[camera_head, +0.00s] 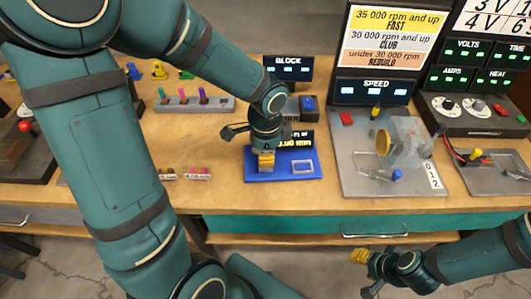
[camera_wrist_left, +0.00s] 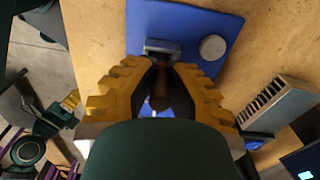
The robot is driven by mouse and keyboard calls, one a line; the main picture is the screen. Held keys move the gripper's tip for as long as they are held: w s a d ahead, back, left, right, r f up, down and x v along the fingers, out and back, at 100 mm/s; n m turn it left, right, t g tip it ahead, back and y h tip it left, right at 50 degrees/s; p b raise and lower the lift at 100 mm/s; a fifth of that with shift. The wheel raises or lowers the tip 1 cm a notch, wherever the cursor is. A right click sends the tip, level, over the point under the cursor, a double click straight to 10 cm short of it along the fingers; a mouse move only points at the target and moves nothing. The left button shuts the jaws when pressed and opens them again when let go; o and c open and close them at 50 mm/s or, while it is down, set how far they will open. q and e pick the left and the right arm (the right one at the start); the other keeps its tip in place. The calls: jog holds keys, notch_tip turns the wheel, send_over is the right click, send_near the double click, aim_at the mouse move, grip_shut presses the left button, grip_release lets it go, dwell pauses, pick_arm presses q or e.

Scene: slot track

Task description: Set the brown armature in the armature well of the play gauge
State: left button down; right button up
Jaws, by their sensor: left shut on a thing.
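The blue play gauge (camera_head: 310,176) lies flat on the bench, with a small dark display at its back and a pale rectangular outline on its right half. My left gripper (camera_head: 265,160) points down over the gauge's left half. In the left wrist view its ridged yellow fingers (camera_wrist_left: 160,90) are shut on the brown armature (camera_wrist_left: 159,97), which is mostly hidden between them. A grey raised block (camera_wrist_left: 162,46) on the blue board is just beyond the fingertips. I cannot tell whether the armature touches the gauge. My right gripper (camera_head: 367,272) hangs in front of the bench, away from the gauge.
A grey rack with coloured pegs (camera_head: 195,104) stands behind and left of the gauge. A grey plate with a clear housing (camera_head: 408,137) is on the right. A BLOCK display (camera_head: 289,68) stands behind. The bench front left of the gauge holds small parts (camera_head: 199,174).

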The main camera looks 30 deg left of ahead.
pick_arm(q)
jog(key=shift+f, duration=0.2)
dwell(0.6)
jog(key=c, duration=1)
grip_release()
notch_tip(320, 180, up, 12)
jog(key=shift+r, duration=0.1)
